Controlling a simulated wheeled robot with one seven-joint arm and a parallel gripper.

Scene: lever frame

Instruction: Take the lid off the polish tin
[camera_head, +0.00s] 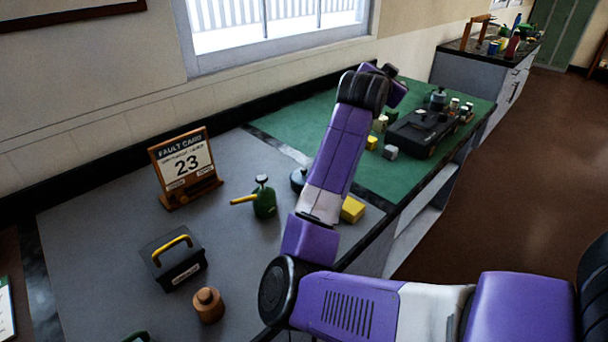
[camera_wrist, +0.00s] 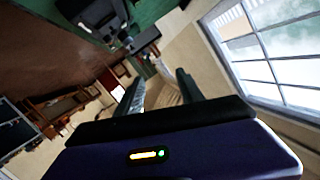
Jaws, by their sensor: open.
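I cannot tell for sure which thing is the polish tin. A round copper-brown pot with a knob on top (camera_head: 208,306) stands upright at the near edge of the grey bench mat. A dark round thing (camera_head: 298,179) is partly hidden behind my arm, so its shape is unclear. My gripper shows in the wrist view (camera_wrist: 158,86), with its two fingers apart and nothing between them. In the head view my wrist is raised over the green mat, far from the brown pot, and the fingertips are not clear.
The grey mat (camera_head: 105,225) holds a black toolbox with yellow handle (camera_head: 174,258), a green oil can (camera_head: 264,199), a fault card stand (camera_head: 185,167) and a yellow block (camera_head: 352,209). A dark machine (camera_head: 420,133) and small blocks stand on the green mat (camera_head: 300,120).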

